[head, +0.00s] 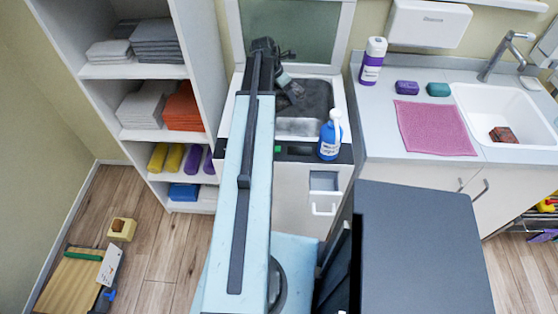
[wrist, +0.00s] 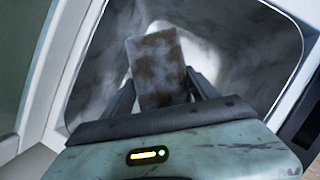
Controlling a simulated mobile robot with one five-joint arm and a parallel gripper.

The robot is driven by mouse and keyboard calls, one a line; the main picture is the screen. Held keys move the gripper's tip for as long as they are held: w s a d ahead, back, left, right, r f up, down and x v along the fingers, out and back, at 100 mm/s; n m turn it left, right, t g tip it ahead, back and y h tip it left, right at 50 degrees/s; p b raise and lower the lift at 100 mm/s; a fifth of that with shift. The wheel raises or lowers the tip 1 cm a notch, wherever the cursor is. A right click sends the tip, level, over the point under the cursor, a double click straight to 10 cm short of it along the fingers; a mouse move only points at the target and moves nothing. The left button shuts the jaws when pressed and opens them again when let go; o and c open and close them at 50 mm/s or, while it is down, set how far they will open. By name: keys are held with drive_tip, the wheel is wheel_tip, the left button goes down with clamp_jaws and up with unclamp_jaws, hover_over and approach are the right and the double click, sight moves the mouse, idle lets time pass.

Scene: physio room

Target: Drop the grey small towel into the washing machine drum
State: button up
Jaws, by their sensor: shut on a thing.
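The grey small towel (wrist: 158,62), with brown stains, is a folded block between the two dark fingers of my gripper (wrist: 162,84) in the wrist view. My gripper is shut on it. Behind the towel is the grey drum interior (wrist: 226,38) inside a pale rim. In the head view the white washing machine (head: 285,190) stands at the back, its lid (head: 296,35) raised and its top opening uncovered. My gripper (head: 290,90) is over the opening there, partly hidden by my arm. I cannot tell how deep the towel is.
A shelf (head: 135,72) with folded towels is to the left. A counter (head: 375,130) with a pink cloth (head: 434,128) and a sink (head: 510,105) is to the right.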

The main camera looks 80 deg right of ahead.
drive_tip(key=shift+r, duration=0.1)
drive_tip(key=o, duration=1.6)
drive_tip(key=p+v, duration=0.7)
drive_tip(key=shift+s+d+r, duration=0.1)
drive_tip(key=shift+r, duration=0.4)
drive_tip(key=shift+f, duration=0.1)
